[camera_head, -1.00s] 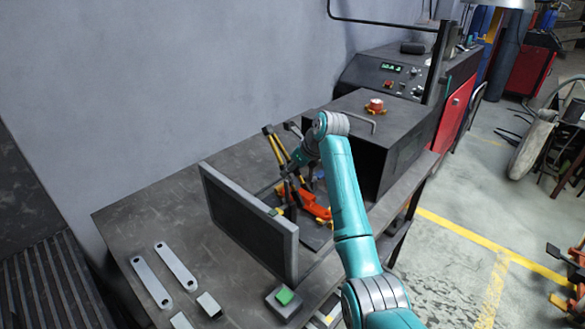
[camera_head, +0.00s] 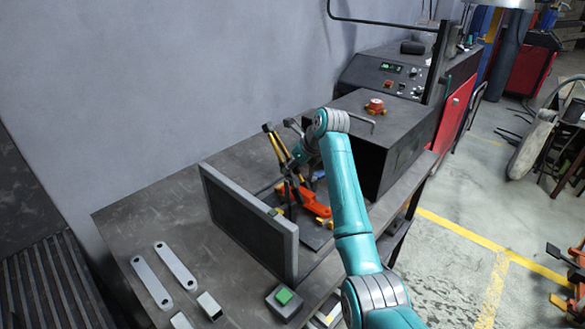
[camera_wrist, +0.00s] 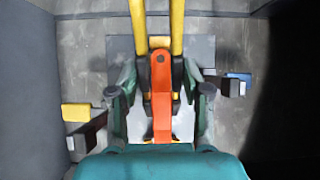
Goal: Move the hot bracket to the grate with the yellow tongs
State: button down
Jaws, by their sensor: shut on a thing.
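The yellow tongs (camera_head: 274,147) rise upright and tilted beside my gripper, with dark ends on their handles. In the wrist view their two yellow handles (camera_wrist: 177,25) run up from a dark joint. My gripper (camera_wrist: 160,97) is shut on the tongs, its fingers on either side of them. In the head view the gripper is partly hidden behind my arm. The hot bracket (camera_head: 311,199) is bright orange and low by the tongs. In the wrist view this bracket (camera_wrist: 162,100) lies in line between my fingers. I cannot tell whether the tongs grip it. No grate is clearly recognizable.
A dark upright panel (camera_head: 250,228) stands just left of the tongs. A dark box furnace (camera_head: 376,135) stands to the right. Grey brackets (camera_head: 152,283) and a green button box (camera_head: 284,298) are at the bench front. The bench's back left (camera_head: 180,205) is clear.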

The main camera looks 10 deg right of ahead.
jog(key=shift+r, duration=1.2)
notch_tip(320, 180, up, 9)
dwell(0.7)
